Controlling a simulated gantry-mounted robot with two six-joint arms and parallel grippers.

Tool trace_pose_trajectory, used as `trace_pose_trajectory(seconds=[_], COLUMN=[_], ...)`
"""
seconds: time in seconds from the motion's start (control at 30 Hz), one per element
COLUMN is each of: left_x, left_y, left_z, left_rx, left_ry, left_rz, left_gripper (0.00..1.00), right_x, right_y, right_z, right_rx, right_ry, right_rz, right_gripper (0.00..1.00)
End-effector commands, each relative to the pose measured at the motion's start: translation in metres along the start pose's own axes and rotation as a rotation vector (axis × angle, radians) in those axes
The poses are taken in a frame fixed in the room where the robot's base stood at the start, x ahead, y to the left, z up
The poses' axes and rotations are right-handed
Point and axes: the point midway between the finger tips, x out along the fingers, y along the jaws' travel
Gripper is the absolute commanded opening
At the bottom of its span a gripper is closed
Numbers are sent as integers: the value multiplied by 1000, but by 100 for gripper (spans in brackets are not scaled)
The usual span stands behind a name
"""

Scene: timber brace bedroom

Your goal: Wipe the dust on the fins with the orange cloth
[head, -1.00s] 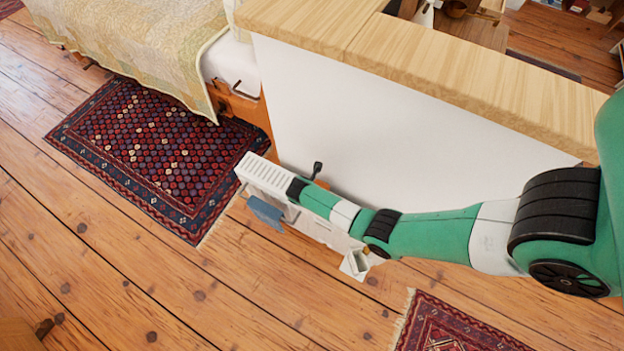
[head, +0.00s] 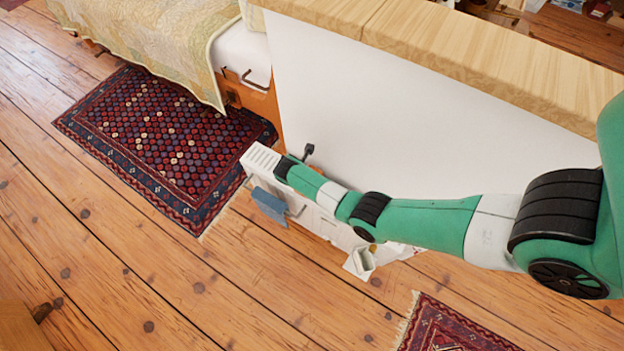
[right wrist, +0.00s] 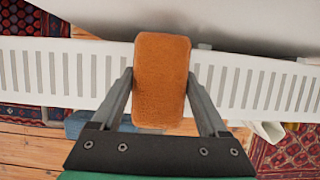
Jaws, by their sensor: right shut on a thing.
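A white radiator (head: 262,158) stands along the low white wall, its slotted top of fins (right wrist: 60,72) facing up. In the right wrist view the orange cloth (right wrist: 160,92), a thick rounded pad, sits between the fingers of my right gripper (right wrist: 161,78). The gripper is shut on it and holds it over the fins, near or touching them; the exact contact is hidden. No dust can be made out on the visible fins. My left gripper is out of view.
A blue cloth (head: 270,204) hangs on the radiator's front. A white open container (head: 360,263) is at its near end. A wooden ledge (head: 480,62) tops the wall behind. A patterned rug (head: 165,140) and bed (head: 150,45) lie left; bare floor is in front.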

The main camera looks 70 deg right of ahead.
Motion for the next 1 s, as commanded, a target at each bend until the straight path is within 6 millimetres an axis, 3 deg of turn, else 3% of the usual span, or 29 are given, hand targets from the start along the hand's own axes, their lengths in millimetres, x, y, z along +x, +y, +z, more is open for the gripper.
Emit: trace_pose_trajectory(seconds=[0.03,0.2,0.7,1.0], left_x=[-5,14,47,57], left_y=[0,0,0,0], left_z=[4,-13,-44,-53], left_rx=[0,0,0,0], left_ry=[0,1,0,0], left_rz=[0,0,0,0], left_gripper=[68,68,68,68], right_x=[4,-26,-64,-76], right_y=[4,1,1,1], right_z=[1,12,29,34], right_rx=[5,5,6,6], right_ry=[0,2,1,1], right_rz=[0,-1,-2,-2], right_gripper=[25,25,25,25])
